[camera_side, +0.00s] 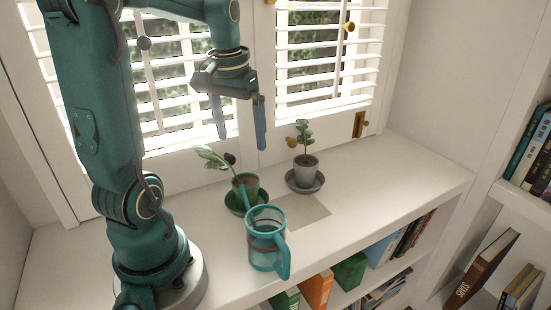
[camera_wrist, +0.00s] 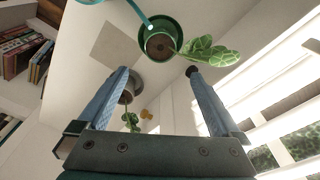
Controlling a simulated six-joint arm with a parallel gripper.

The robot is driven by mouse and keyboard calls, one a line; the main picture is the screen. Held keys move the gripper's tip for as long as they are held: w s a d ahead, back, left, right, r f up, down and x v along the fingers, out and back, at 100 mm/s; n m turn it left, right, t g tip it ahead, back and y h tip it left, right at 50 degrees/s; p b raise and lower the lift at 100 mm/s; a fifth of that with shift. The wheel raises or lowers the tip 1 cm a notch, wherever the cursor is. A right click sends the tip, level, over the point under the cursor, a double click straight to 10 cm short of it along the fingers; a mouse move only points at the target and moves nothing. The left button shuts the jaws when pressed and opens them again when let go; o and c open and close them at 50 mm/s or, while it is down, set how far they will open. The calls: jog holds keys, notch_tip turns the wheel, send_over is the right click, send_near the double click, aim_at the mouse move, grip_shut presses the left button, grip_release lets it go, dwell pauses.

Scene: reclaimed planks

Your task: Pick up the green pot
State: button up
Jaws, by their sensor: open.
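The green pot (camera_side: 246,186) stands upright on a green saucer (camera_side: 234,202) on the white shelf top, with a broad-leaved plant leaning left. In the wrist view the pot (camera_wrist: 158,45) is at the top centre, beyond the fingertips, its leaves spreading right. My gripper (camera_side: 241,136) is open and empty, above the pot and apart from it, fingers pointing down. In the wrist view the blue fingers (camera_wrist: 158,72) are spread wide with nothing between them touching either one.
A grey pot (camera_side: 305,168) with a plant sits on a grey saucer to the right. A flat grey square (camera_side: 303,209) lies between. Windows with blinds (camera_side: 325,60) are behind.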

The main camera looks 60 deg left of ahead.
send_over(246, 182)
jog(key=d, duration=0.1)
jog(key=f, duration=0.5)
jog(key=s+f, duration=0.1)
jog(key=f, duration=0.1)
jog(key=shift+f, duration=0.2)
jog(key=shift+w+a+f, duration=0.1)
jog(key=shift+w+f, duration=0.05)
jog(key=shift+f, duration=1.25)
jog(key=shift+w+a+f, duration=0.1)
jog(key=shift+w+f, duration=0.05)
jog(key=shift+f, duration=1.2)
grip_shut()
jog(key=shift+r, duration=0.1)
notch_tip(246, 182, up, 13)
